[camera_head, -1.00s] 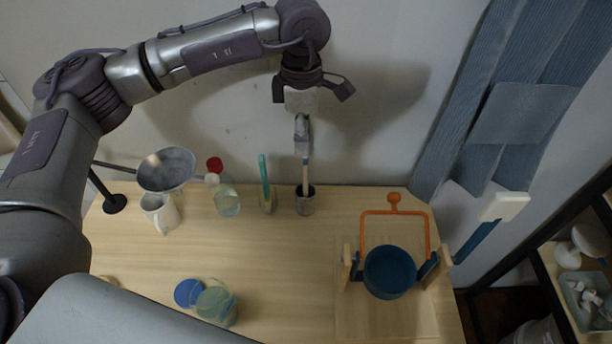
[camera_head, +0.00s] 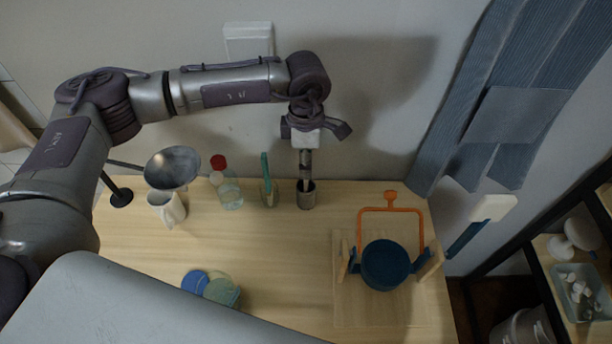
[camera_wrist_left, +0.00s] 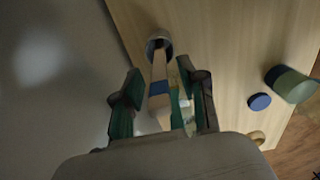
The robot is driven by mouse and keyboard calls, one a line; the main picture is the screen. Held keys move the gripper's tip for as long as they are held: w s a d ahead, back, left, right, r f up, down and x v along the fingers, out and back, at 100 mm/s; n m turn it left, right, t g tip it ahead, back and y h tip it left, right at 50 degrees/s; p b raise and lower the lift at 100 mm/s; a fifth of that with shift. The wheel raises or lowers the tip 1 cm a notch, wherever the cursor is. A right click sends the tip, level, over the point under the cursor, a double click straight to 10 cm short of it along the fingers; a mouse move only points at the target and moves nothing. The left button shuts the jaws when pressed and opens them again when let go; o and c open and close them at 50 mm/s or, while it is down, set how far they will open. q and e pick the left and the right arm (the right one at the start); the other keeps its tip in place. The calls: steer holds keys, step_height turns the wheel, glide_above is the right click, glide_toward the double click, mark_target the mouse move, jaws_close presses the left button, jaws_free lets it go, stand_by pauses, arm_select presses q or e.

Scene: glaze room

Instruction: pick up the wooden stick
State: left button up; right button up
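The wooden stick (camera_head: 305,186) stands in a small grey metal cup (camera_head: 307,200) near the back edge of the table. In the left wrist view the stick (camera_wrist_left: 159,70) is pale wood with a blue band, and its lower end is in the cup (camera_wrist_left: 158,39). My left gripper (camera_head: 305,163) is directly above the cup and hides most of the stick in the head view. In the left wrist view its fingers (camera_wrist_left: 163,105) are apart, with the stick's upper end between them and gaps showing on both sides. My right gripper is not in view.
Left of the cup stand a jar with a green stick (camera_head: 265,172), a red-capped bottle (camera_head: 230,194), a white jug (camera_head: 168,208) and a funnel (camera_head: 172,165). A dark blue pot (camera_head: 388,266) and orange frame (camera_head: 424,228) are at right. The middle of the table (camera_head: 270,245) is clear.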

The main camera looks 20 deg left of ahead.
arm_select(q)
jaws_close()
